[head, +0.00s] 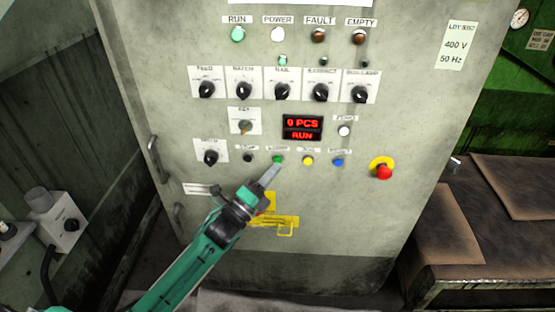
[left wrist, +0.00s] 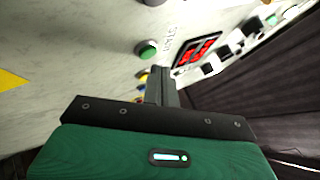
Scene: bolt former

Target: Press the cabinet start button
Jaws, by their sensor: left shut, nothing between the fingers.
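The grey control cabinet (head: 230,180) fills the middle of the head view. Its green button (head: 279,160) sits in the lower row, between a black button (head: 248,158) and a yellow button (head: 307,160). My left gripper (head: 274,168) is shut and empty, with its fingertips just below the green button. In the left wrist view, the shut fingers (left wrist: 161,72) point toward the cabinet face, and the green button (left wrist: 148,48) shows just beyond and left of the tips. I cannot tell whether they touch. My right gripper is not in view.
A blue button (head: 338,162) and a red emergency stop (head: 383,170) on yellow sit to the right. Rotary knobs (head: 282,91) stick out above. A worktable (head: 480,225) stands at right.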

